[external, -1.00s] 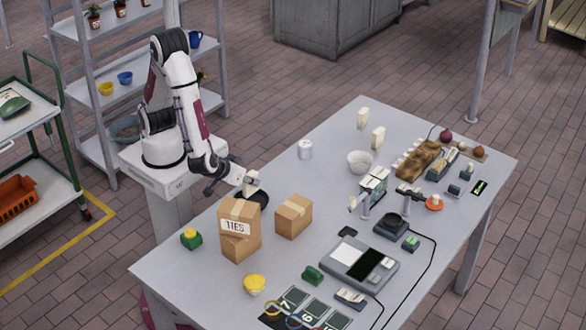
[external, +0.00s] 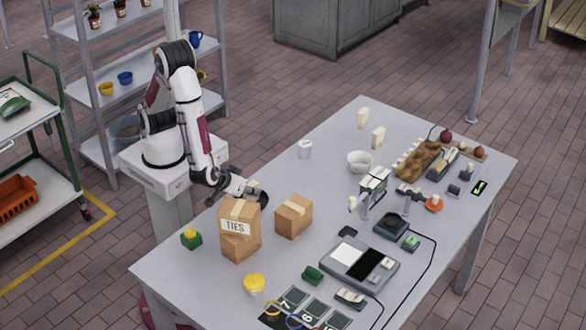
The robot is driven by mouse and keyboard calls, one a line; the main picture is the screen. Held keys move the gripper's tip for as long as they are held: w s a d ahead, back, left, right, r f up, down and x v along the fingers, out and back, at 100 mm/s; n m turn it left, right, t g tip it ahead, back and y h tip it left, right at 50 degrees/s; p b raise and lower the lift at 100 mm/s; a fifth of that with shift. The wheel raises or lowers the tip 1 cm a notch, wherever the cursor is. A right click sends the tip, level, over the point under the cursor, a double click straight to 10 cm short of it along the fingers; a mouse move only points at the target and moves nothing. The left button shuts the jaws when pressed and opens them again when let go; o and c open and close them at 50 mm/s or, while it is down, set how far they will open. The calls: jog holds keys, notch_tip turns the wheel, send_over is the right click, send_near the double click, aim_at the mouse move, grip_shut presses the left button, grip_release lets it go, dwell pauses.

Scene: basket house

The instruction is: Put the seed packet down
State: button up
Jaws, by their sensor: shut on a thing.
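My gripper (external: 254,191) is low over the near left part of the table, just behind the cardboard box marked TIES. It is shut on a small pale thing, which looks like the seed packet (external: 252,185). Only a little of the packet shows between the dark fingers. I cannot tell whether it touches the table.
The TIES box (external: 240,232) and a smaller box (external: 293,216) stand close in front of my gripper. A white cup (external: 305,149) and a white bowl (external: 360,161) are further back. The table (external: 270,165) is bare between my gripper and the cup.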

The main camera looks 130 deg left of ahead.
jog(key=shift+f, duration=0.1)
jog(key=o, duration=0.9)
jog(key=shift+d+r, duration=0.25)
jog(key=shift+r, duration=0.15)
jog(key=v, duration=1.1)
jog(key=shift+d+r, duration=0.1)
